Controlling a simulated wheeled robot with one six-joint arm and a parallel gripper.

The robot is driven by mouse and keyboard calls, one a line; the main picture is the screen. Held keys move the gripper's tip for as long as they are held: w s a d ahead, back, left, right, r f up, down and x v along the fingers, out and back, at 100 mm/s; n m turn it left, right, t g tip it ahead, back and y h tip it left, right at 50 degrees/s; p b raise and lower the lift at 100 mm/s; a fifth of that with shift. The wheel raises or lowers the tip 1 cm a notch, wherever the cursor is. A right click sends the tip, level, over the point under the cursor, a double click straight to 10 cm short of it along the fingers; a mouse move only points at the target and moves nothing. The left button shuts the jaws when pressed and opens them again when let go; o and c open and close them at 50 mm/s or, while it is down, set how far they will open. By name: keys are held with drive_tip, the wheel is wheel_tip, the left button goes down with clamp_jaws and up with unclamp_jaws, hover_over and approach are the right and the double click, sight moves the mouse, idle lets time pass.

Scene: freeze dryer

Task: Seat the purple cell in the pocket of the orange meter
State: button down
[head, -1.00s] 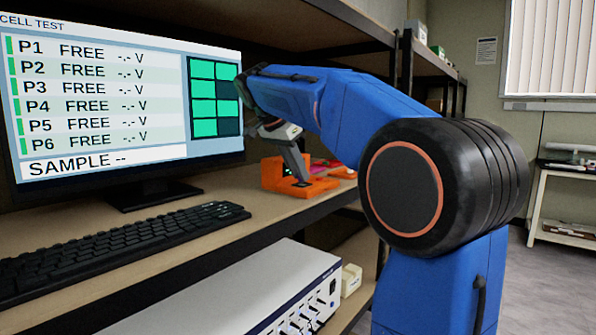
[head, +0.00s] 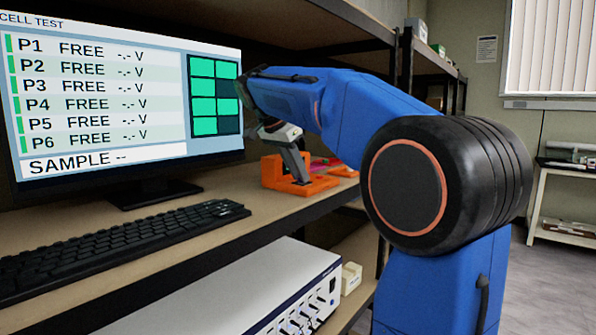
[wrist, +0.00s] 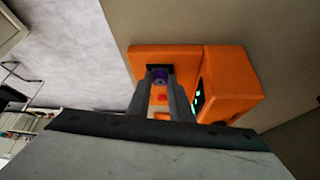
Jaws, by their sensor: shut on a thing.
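The orange meter (head: 270,172) stands on the bench, and it also shows in the wrist view (wrist: 230,82), with a small dark display lit green on its raised block. My gripper (head: 303,181) reaches down over the meter's low front part. In the wrist view my gripper (wrist: 160,75) is shut on the purple cell (wrist: 160,76), which shows between the fingertips at a dark opening in the orange base. The fingers hide most of the cell and the pocket, so I cannot tell how deep the cell sits.
A monitor (head: 120,90) and a black keyboard (head: 120,250) stand on the bench left of the meter. Pink and orange items (head: 335,165) lie just behind and right of it. A shelf hangs above. A white instrument (head: 250,290) sits below.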

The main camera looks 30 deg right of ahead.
drive_tip(key=shift+a+f, duration=0.1)
drive_tip(key=shift+f, duration=0.7)
idle(2.2)
drive_tip(key=shift+r, duration=0.1)
idle(0.6)
drive_tip(key=c, duration=1.6)
unclamp_jaws()
drive_tip(key=shift+o, duration=0.4)
drive_tip(key=v, duration=1.8)
drive_tip(key=shift+d+r, duration=0.3)
drive_tip(key=shift+r, duration=0.15)
